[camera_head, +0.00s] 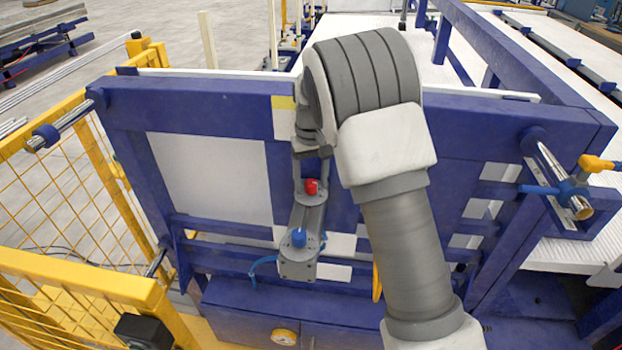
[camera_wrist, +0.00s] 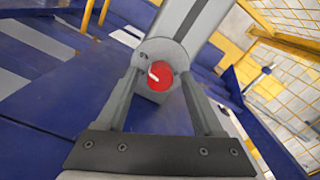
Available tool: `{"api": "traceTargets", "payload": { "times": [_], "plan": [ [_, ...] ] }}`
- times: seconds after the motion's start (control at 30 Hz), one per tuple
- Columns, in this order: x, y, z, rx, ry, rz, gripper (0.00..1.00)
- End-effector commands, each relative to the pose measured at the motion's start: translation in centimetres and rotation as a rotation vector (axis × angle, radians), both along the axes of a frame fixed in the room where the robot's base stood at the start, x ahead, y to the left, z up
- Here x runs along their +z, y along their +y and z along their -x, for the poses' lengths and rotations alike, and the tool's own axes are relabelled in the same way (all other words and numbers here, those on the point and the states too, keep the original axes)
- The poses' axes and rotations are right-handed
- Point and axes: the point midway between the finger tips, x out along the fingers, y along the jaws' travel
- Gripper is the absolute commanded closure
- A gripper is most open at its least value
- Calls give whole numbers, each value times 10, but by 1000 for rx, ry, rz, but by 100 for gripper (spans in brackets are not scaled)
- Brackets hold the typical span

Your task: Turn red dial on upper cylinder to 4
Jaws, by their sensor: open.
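The red dial (camera_head: 311,186) sits on the upper part of a grey cylinder (camera_head: 311,216) mounted at the front of the blue frame. In the wrist view the red dial (camera_wrist: 162,82) is round, with a short white mark on its face. A grey disc surrounds it; its small markings are too small to read. My gripper (camera_wrist: 158,78) is open, with one finger on each side of the dial and visible gaps between. In the head view my gripper (camera_head: 311,166) is just above the dial. Contact cannot be told.
A blue knob (camera_head: 299,237) sits lower on the same grey assembly, with a blue hose beside it. Blue beams (camera_head: 190,110) and white panels surround it. A yellow mesh fence (camera_head: 60,190) stands at the left. A round yellow-rimmed gauge (camera_head: 284,337) is below.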

Motion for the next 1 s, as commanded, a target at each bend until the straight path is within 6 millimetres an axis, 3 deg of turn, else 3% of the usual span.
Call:
{"api": "traceTargets", "payload": {
  "times": [0.07,0.43,0.77,1.0],
  "plan": [
    [0,0,0,0,0,0,35],
    [0,0,0,0,0,0,100],
    [0,0,0,21,0,-1,100],
    [0,0,0,135,1,-2,100]
  ]
}}
